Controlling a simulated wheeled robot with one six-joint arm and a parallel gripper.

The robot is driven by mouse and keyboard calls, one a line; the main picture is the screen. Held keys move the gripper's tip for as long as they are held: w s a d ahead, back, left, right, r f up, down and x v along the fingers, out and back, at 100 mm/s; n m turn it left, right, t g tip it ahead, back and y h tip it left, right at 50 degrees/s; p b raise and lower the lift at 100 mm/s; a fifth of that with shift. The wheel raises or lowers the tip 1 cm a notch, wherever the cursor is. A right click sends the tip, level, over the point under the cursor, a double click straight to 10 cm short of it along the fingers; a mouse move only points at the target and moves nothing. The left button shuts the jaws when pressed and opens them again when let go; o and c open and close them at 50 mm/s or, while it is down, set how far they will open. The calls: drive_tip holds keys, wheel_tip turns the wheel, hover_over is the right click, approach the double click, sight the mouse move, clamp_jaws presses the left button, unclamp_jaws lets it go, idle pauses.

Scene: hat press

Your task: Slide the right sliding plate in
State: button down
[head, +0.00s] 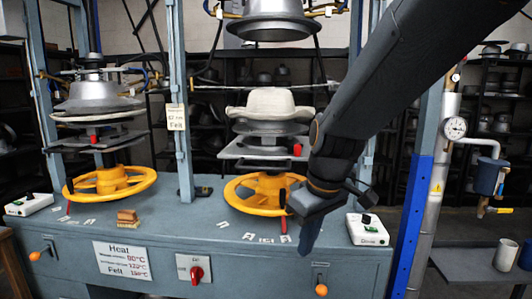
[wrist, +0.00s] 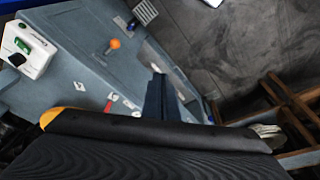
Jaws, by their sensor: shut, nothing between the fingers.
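The right sliding plate (head: 240,151) is a flat grey plate in the right-hand press. It sits below a pale felt hat (head: 268,101) on a metal form and above a yellow handwheel (head: 240,198). A red knob (head: 297,150) shows at its right side, where my arm partly hides the press. My gripper (head: 308,246) is shut and empty, pointing down in front of the bench top, to the right of the handwheel and below the plate. It appears apart from the plate. In the wrist view the dark fingers (wrist: 159,102) are together; the plate cannot be made out there.
A white control box (head: 367,229) stands at the bench's right end, close to my gripper; it also shows in the wrist view (wrist: 28,48). An orange-knobbed lever (head: 321,290) is on the bench front. The left press (head: 100,95) stands farther left. A blue post (head: 412,220) rises at right.

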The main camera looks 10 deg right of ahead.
drive_tip(key=w+a+r+n+t+y+p, duration=0.1)
drive_tip(key=w+a+r+n+t+p, duration=0.2)
drive_tip(key=r, duration=0.9)
drive_tip(key=w+r+n+t+y+p, duration=0.15)
drive_tip(key=r+n, duration=0.35)
drive_tip(key=r, duration=0.6)
drive_tip(key=w+a+f+p, duration=0.1)
drive_tip(key=w+f+p, duration=0.1)
drive_tip(key=w+f, duration=0.6)
drive_tip(key=shift+w+f+g+h, duration=0.35)
drive_tip(key=shift+w+h, duration=0.1)
drive_tip(key=shift+w, duration=0.4)
